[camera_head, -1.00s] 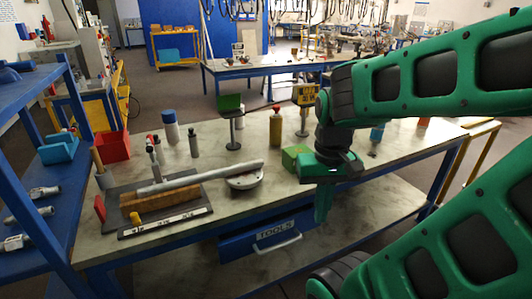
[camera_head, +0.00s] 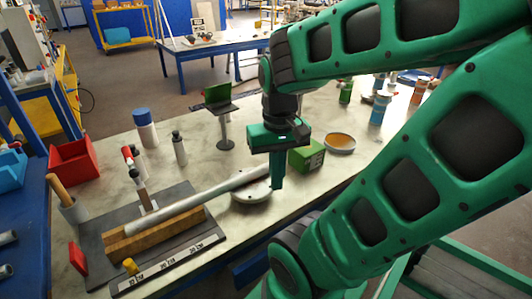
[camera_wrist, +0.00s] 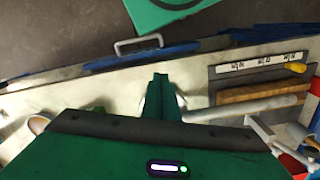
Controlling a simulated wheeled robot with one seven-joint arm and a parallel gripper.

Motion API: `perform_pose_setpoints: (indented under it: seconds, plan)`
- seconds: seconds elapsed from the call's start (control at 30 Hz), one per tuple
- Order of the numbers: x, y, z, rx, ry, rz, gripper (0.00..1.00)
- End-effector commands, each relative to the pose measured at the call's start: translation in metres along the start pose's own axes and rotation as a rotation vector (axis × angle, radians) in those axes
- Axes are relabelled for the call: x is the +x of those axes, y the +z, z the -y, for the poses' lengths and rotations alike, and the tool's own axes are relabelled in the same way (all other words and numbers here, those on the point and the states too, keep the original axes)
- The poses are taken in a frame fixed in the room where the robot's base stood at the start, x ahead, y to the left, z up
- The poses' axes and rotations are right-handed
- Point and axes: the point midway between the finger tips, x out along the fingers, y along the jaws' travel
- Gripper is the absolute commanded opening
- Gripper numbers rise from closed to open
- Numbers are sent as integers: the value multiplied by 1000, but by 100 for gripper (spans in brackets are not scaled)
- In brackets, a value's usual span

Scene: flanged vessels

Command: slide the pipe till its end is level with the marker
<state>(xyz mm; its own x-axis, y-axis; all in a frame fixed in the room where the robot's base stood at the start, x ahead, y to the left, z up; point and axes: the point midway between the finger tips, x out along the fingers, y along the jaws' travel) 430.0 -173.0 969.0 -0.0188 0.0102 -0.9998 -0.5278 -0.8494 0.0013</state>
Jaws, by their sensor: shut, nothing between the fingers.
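A grey pipe (camera_head: 190,207) lies along a wooden block (camera_head: 155,236) on a dark board (camera_head: 92,243). Its right end reaches past the board over a round pale disc (camera_head: 251,196). My gripper (camera_head: 277,184) is shut and empty, fingers down, just beyond that right end; I cannot tell whether they touch. In the wrist view the shut fingers (camera_wrist: 160,96) are left of the pipe (camera_wrist: 235,109). A labelled white strip (camera_head: 165,266) runs along the board's front, with a yellow knob (camera_head: 130,266) by it. A red piece (camera_head: 78,259) stands at the board's left edge. Which piece is the marker is unclear.
A red-tipped upright (camera_head: 140,187) stands behind the pipe. A green box (camera_head: 306,156) and a round dish (camera_head: 339,143) are right of my gripper. A green-topped stand (camera_head: 225,125) and bottles (camera_head: 146,130) are behind. The table's front edge is close.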

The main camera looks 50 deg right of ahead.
Motion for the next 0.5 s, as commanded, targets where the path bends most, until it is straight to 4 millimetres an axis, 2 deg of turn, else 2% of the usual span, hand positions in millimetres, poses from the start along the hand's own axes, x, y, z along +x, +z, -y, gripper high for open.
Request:
perform_pose_setpoints:
  seconds: [0.3,0.37,0.5]
  plan:
    - [0,0,0,1,0,0,0]
    - [-5,8,-6,9,-7,-11,0]
    - [-10,-7,-9,100,-7,-12,0]
